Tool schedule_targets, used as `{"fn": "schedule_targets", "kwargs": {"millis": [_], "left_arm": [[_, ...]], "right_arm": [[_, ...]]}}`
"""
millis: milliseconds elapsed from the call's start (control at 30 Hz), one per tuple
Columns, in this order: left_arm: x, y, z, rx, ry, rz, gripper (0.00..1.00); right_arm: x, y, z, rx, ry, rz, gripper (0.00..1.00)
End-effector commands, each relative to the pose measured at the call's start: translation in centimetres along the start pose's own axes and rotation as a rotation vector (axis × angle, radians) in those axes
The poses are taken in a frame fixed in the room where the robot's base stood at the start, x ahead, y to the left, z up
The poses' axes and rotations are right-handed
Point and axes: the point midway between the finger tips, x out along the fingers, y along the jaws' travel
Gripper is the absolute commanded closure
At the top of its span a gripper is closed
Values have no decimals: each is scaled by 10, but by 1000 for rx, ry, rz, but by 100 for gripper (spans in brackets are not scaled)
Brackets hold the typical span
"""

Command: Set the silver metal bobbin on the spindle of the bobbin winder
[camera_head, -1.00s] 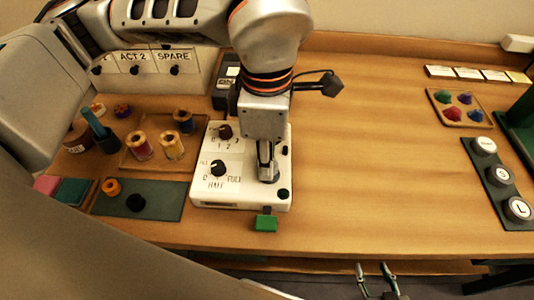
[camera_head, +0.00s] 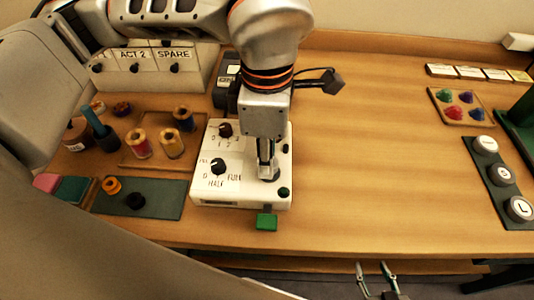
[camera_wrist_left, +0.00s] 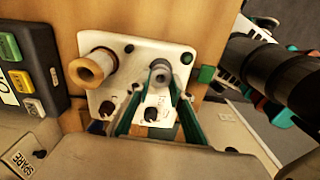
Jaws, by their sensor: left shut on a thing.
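The white bobbin winder (camera_head: 212,191) stands on the table, with two dial knobs on its top. My left gripper (camera_head: 267,172) points straight down over its right part. In the left wrist view the gripper (camera_wrist_left: 160,95) is shut on the silver metal bobbin (camera_wrist_left: 159,72), which sits low at the winder's top. The spindle is hidden by the bobbin and fingers, so I cannot tell whether the bobbin is around it. My right gripper (camera_head: 377,279) is open and empty at the bottom edge of the head view, in front of the table.
A pale spool (camera_wrist_left: 92,68) stands on the winder in the wrist view. A green tab (camera_head: 266,222) sticks out at the winder's front. Thread spools (camera_head: 172,144) stand on a tray to the left.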

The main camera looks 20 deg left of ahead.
Motion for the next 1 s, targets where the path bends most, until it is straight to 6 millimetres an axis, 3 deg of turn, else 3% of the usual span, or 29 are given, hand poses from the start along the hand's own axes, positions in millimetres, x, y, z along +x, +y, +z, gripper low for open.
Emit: {"fn": "schedule_targets", "kwargs": {"millis": [1000], "left_arm": [[6,0,0,0,0,0,93]], "right_arm": [[3,-2,9,2,-8,-3,60]]}}
